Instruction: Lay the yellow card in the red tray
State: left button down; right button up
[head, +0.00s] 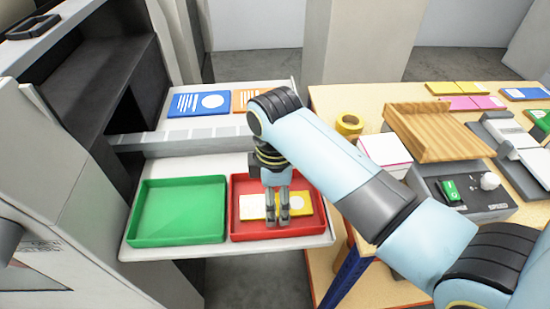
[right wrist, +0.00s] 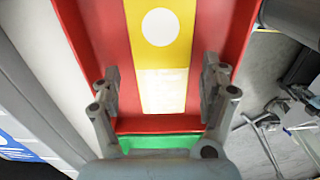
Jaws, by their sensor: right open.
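The yellow card (head: 304,203), with a white circle and pale printed lines, lies flat in the red tray (head: 300,229) in the head view. My right gripper (head: 277,222) is over the tray, pointing down, and hides the middle of the card. In the right wrist view the card (right wrist: 177,60) runs between the two spread fingers of the right gripper (right wrist: 160,85), with gaps on both sides. The red tray (right wrist: 91,30) shows on either side of it. The right gripper is open and holds nothing. My left gripper is not in view.
An empty green tray (head: 180,211) stands left of the red tray on a pale shelf. Blue (head: 197,103) and orange (head: 245,97) cards lie on an upper shelf. The wooden table at right holds a tape roll (head: 349,124), a wooden tray (head: 433,132) and a grey control box (head: 480,201).

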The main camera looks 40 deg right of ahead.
notch_tip(320, 180, up, 12)
jog(key=shift+f+b, duration=0.2)
jog(key=shift+b, duration=0.25)
jog(key=shift+s, duration=0.1)
